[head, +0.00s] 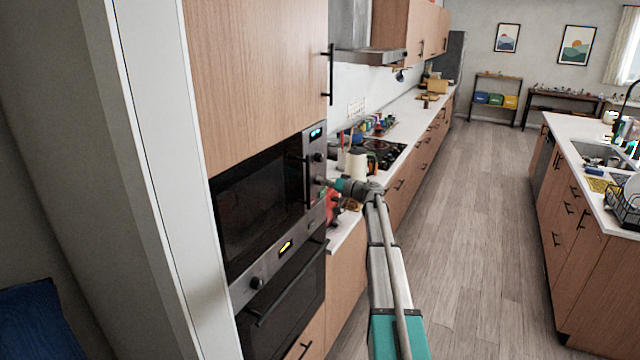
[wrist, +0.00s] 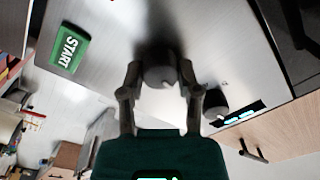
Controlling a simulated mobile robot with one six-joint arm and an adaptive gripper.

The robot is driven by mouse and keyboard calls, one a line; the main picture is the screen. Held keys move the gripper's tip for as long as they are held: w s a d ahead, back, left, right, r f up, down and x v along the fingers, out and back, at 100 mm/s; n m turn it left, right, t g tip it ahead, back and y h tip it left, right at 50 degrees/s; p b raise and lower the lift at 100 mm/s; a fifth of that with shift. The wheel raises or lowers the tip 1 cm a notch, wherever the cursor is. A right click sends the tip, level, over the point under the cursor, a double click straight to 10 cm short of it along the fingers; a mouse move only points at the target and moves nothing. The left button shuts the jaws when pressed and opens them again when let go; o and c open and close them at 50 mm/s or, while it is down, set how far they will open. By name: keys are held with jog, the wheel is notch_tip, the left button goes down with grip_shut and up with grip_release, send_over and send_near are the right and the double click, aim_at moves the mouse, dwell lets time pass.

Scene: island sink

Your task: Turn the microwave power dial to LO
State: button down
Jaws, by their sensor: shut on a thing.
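The microwave (head: 258,205) is built into the wooden cabinet column on the left, its door shut. In the wrist view, my gripper (wrist: 160,74) has a finger on each side of a grey dial (wrist: 160,54) and is shut on it. A second dial (wrist: 215,101) sits beside it, closer to the lit display (wrist: 240,113). That dial also shows in the head view (head: 319,157), above my gripper (head: 322,182). The held dial is mostly hidden in the head view. I cannot read its marks or pointer.
A green START button (wrist: 69,48) is on the panel near the held dial. A vertical door handle (head: 307,180) stands close left of my gripper. An oven (head: 283,300) is below. The counter at right holds a kettle (head: 356,163); the aisle floor (head: 480,200) is clear.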

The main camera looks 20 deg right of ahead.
jog(key=shift+s+f+n, duration=0.1)
jog(key=shift+n, duration=0.6)
jog(key=shift+c, duration=1.5)
grip_release()
